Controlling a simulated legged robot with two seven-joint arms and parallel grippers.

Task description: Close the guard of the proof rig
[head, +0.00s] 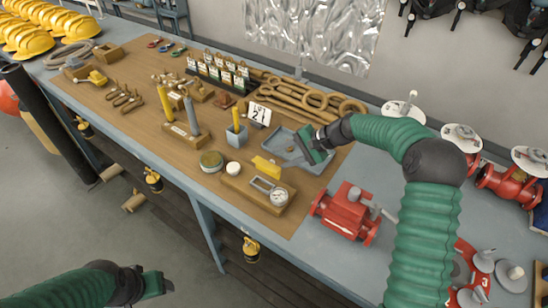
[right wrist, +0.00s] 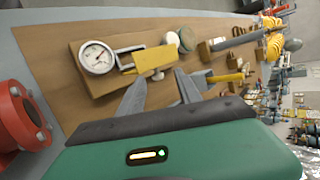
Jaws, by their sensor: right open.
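The proof rig (head: 240,187) is a wooden board on the bench with a round dial gauge (head: 279,197) and a pale metal frame (head: 262,184). Its yellow guard (head: 266,167) stands tilted up at the frame's far side. In the right wrist view the guard (right wrist: 152,60) shows beside the frame, with the gauge (right wrist: 97,57) left of it. My right gripper (head: 306,152) is open and empty, above the grey tray, behind and right of the guard. In its wrist view its fingers (right wrist: 160,92) point toward the guard, apparently without touching. My left gripper (head: 153,284) is low, off the bench; its jaws are unclear.
A grey tray (head: 327,172) lies beside the rig. A red valve (head: 347,211) stands to the right. Round tins (head: 211,161) and a grey block with a yellow cylinder (head: 237,135) stand to the left. The bench's front edge runs close by the rig.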

